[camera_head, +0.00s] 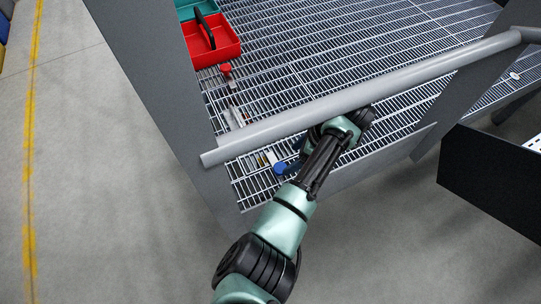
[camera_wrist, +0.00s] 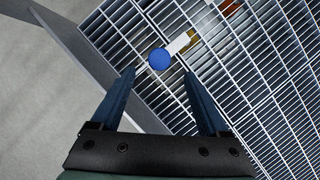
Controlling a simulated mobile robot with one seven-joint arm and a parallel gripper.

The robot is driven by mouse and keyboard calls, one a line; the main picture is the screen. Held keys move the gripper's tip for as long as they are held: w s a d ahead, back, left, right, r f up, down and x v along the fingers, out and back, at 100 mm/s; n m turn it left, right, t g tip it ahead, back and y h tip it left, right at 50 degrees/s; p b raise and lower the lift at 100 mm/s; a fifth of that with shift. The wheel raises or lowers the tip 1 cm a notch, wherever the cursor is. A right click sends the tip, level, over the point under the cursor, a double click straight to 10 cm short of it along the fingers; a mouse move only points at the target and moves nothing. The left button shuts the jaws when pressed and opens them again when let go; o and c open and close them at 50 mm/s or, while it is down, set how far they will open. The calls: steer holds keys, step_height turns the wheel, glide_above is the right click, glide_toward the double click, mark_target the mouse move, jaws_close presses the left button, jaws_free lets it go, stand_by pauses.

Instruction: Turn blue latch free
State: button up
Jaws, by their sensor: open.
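The blue latch (camera_head: 280,168) has a round blue knob and lies at the near edge of the grating, below the grey rail in the head view. In the wrist view the blue knob (camera_wrist: 159,59) sits at the end of a white bar (camera_wrist: 180,43) that runs up and right to a brass-coloured piece (camera_wrist: 190,38). My gripper (camera_wrist: 158,88) is open, with its two dark blue fingers apart. The knob shows just beyond the fingertips, between their lines; contact does not show. In the head view my arm and the rail partly hide the gripper.
A grey rail (camera_head: 300,116) crosses above the grating (camera_head: 300,60). A red knob (camera_head: 225,69) stands farther back by a red toolbox (camera_head: 215,45). A grey side panel (camera_head: 150,80) bounds the left. A dark panel (camera_head: 487,185) stands at right.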

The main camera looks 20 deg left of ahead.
mark_target(281, 168)
steer(key=b+x, duration=0.2)
steer(key=x, duration=0.5)
steer(key=shift+s+d+f+b, duration=0.1)
steer(key=shift+f+b, duration=0.05)
steer(key=shift+b, duration=0.25)
jaws_close()
stand_by(1.0)
